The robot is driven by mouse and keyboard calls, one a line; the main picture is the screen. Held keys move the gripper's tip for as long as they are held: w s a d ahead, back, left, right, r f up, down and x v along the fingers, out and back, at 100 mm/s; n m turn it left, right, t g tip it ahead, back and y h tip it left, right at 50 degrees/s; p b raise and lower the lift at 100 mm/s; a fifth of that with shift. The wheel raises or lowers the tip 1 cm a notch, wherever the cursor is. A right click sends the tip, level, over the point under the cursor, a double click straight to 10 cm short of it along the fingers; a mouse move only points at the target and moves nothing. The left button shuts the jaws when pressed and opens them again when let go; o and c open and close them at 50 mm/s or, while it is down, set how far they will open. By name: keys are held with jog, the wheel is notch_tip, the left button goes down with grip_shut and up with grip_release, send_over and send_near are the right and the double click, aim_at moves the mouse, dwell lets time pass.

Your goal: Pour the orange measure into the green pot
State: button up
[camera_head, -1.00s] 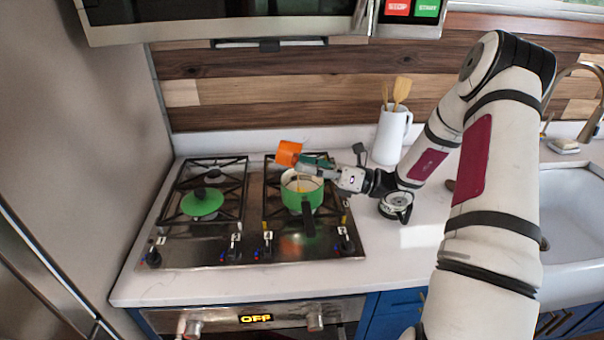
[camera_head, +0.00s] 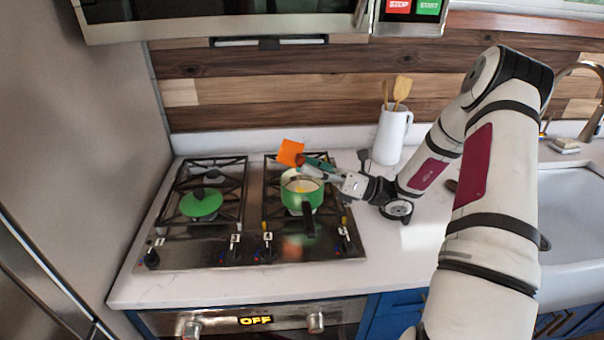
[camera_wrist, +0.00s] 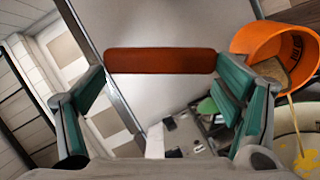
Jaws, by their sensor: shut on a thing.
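The orange measure (camera_head: 290,152) is held tilted above the green pot (camera_head: 296,200) on the right side of the cooktop. My gripper (camera_head: 312,165) is shut on the measure's handle, which shows as a red-orange bar (camera_wrist: 160,61) between the teal fingers in the wrist view. In that view the measure (camera_wrist: 262,42) is tipped at the right, with brownish-yellow contents inside. A thin yellow stream falls from its lip toward the pot (camera_wrist: 306,117), with yellow bits below. In the head view, pale yellow contents show inside the pot.
A green lid (camera_head: 201,204) lies on the left burner grate. A white jug (camera_head: 391,136) with wooden utensils stands behind my arm. A dark spatula-like utensil (camera_head: 364,157) is near it. The sink (camera_head: 575,205) is at the right. The front counter is clear.

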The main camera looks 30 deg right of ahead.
jog(key=shift+s+d+f+t+y+b, duration=0.3)
jog(key=shift+s+d+f+y+b, duration=0.15)
jog(key=shift+y, duration=0.35)
dwell(0.6)
